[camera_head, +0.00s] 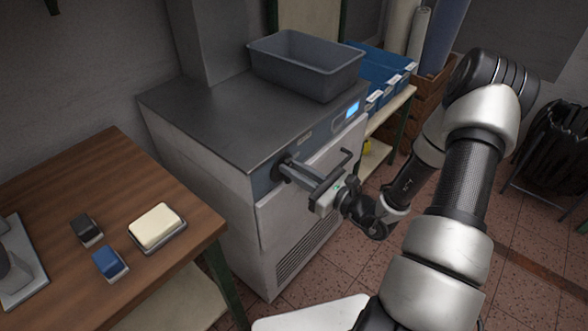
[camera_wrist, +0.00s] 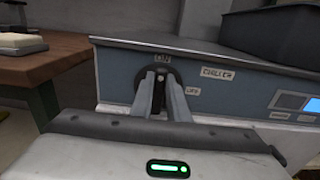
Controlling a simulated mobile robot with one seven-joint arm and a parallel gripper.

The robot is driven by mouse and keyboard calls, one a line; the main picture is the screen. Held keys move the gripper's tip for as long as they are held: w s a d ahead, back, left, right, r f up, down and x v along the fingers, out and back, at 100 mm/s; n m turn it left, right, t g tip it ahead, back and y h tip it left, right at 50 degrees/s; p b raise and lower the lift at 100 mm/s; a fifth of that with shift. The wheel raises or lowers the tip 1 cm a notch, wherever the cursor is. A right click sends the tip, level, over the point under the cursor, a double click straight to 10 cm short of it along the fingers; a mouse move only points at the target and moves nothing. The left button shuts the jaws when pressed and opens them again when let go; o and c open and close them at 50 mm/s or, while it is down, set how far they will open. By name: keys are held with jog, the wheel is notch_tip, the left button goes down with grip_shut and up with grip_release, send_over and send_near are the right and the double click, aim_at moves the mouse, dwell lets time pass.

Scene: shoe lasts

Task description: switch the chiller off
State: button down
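The chiller (camera_head: 215,120) is a grey metal cabinet with a dark top in the middle of the head view. Its blue-grey front panel (camera_wrist: 215,85) fills the middle of the wrist view, with a dark round switch (camera_wrist: 173,77) under an "ON" label. A lit blue display (camera_head: 352,108) is at the panel's right end, also partly seen in the wrist view (camera_wrist: 292,102). My gripper (camera_wrist: 160,80) reaches the switch, its two fingers on either side of the upright knob (camera_wrist: 159,92). Whether the fingers press on the knob I cannot tell.
A grey bin (camera_head: 305,68) stands on the chiller's top. A door handle (camera_head: 335,168) sticks out beside my gripper. A wooden table (camera_head: 60,190) at left holds brushes and a cream block (camera_head: 156,226). Blue bins (camera_head: 378,68) stand behind at right.

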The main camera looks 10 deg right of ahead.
jog(key=shift+r, duration=0.1)
jog(key=m+p, duration=0.3)
jog(key=m, duration=0.3)
jog(key=d+f+m+p, duration=0.1)
jog(key=m+p, duration=0.2)
jog(key=m, duration=0.3)
jog(key=w+f+m+p, duration=0.1)
jog(key=m+p, duration=0.2)
jog(key=m, duration=0.2)
jog(key=shift+w+d+f+m, duration=0.1)
jog(key=shift+d+f+m, duration=0.05)
jog(key=shift+d+m, duration=0.25)
jog(key=shift+f, duration=0.1)
dwell(0.5)
jog(key=c, duration=1.7)
grip_release()
jog(key=v, duration=1.7)
jog(key=shift+d, duration=0.1)
